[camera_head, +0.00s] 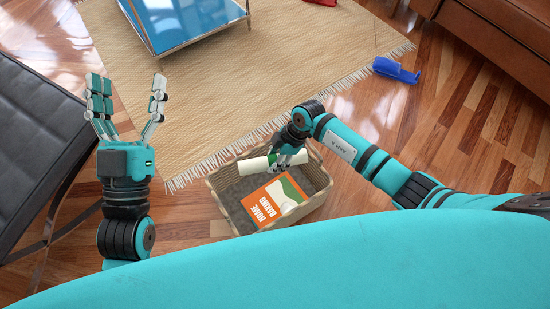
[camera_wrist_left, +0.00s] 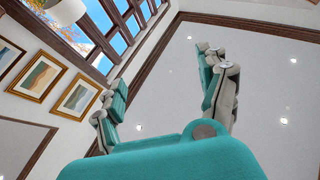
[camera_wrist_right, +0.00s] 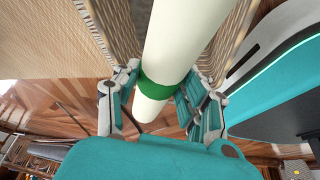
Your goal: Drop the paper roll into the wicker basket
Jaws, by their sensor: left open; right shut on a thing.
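The paper roll (camera_head: 255,165) is white with a green band, and it also fills the middle of the right wrist view (camera_wrist_right: 180,40). My right gripper (camera_head: 281,157) is shut on it around the green band. The roll lies level over the far part of the wicker basket (camera_head: 317,198); I cannot tell whether it touches the rim. The basket stands on the floor and its wall shows on both sides in the right wrist view (camera_wrist_right: 236,30). My left gripper (camera_head: 129,100) is open, empty and raised left of the basket. In the left wrist view its fingers (camera_wrist_left: 165,90) point at the ceiling.
An orange and green book (camera_head: 276,203) lies inside the basket. A woven rug (camera_head: 200,110) lies beyond it, with a blue-topped table (camera_head: 185,25) on it. A blue object (camera_head: 396,70) lies near the rug's edge. A black padded seat (camera_head: 35,140) is at left, a brown leather seat (camera_head: 510,40) at upper right.

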